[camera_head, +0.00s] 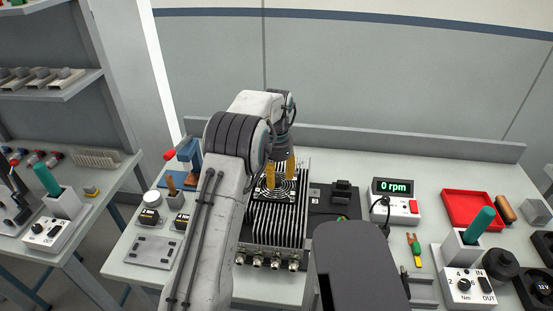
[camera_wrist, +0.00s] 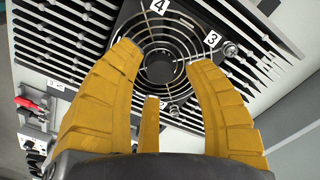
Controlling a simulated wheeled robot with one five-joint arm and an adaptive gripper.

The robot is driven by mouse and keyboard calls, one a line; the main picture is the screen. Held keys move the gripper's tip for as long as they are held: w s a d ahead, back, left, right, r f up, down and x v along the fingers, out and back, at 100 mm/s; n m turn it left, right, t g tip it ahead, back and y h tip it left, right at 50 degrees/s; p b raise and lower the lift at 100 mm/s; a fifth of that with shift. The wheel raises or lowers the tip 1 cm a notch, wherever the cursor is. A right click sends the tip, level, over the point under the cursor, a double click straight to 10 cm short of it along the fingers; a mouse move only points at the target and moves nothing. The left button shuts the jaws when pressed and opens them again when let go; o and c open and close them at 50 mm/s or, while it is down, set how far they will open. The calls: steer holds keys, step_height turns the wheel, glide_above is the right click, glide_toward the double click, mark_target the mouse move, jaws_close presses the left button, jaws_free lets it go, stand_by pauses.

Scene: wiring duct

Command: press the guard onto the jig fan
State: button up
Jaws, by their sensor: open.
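A round wire guard (camera_wrist: 180,28) with concentric rings lies over a dark fan (camera_wrist: 160,68) on the finned metal body (camera_head: 268,225). Number labels 3 and 4 are beside it, with a screw (camera_wrist: 230,49) near label 3. I cannot tell whether the guard is fully seated. In the head view the guard (camera_head: 284,187) is partly hidden by my fingers. My gripper (camera_head: 281,176) points down over the fan. In the wrist view my gripper (camera_wrist: 165,68) has its yellow fingers spread over the fan, with nothing between them. I cannot tell whether the fingertips touch the guard.
A display reading 0 rpm (camera_head: 392,187) stands right of the finned body. A red tray (camera_head: 470,194), a green-handled tool (camera_head: 479,225) and a white Nm unit (camera_head: 466,287) are further right. A grey plate (camera_head: 153,251) lies left. Connectors (camera_head: 268,262) line the body's front.

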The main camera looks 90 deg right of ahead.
mark_target(277, 179)
step_height(277, 179, up, 11)
stand_by(0.5)
steer(key=shift+d+f, duration=0.1)
stand_by(0.5)
